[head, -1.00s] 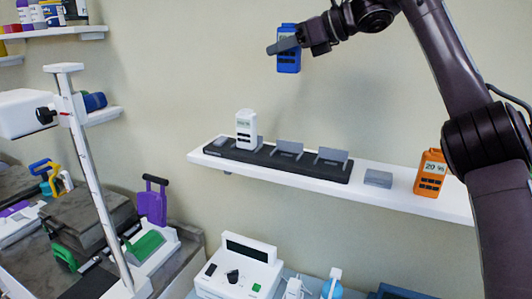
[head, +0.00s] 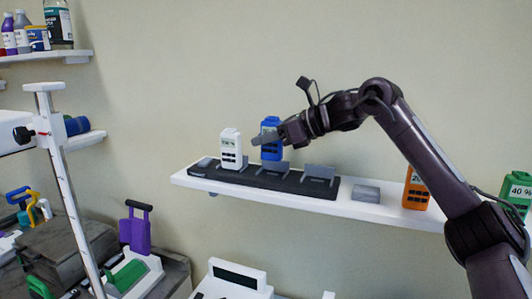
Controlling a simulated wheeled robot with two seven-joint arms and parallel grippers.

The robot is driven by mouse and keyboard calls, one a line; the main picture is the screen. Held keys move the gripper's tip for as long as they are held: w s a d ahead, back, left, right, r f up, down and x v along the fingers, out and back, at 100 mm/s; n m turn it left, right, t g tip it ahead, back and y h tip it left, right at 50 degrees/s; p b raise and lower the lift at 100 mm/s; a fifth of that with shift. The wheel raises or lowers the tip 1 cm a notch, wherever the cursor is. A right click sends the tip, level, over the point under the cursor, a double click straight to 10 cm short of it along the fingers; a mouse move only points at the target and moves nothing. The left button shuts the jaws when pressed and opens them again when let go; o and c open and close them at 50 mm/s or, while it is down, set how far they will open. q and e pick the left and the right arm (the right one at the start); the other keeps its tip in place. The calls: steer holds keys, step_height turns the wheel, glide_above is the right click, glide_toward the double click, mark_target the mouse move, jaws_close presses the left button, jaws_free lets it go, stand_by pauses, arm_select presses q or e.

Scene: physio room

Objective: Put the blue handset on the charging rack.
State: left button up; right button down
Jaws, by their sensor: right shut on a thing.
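The blue handset (head: 270,151) is upright at the middle slot of the black charging rack (head: 238,177), just right of a white handset (head: 231,148) standing in the rack. My right gripper (head: 266,138) is shut on the blue handset from the right, its finger across the handset's front. The handset's lower end is close behind the middle grey holder (head: 273,168); I cannot tell whether it is fully seated. The right holder (head: 320,173) of the rack is empty. My left gripper is not in view.
The rack lies on a white wall shelf (head: 385,211). A grey block (head: 366,193), an orange handset (head: 416,190) and a green handset (head: 517,190) are to its right, partly near my arm. A purple case (head: 135,231) and white device (head: 236,279) are below.

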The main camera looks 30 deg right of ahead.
mark_target(266, 153)
step_height(266, 153, down, 4)
steer(key=shift+r, duration=0.15)
steer(key=c, duration=1.2)
jaws_free()
steer(key=shift+o, duration=0.2)
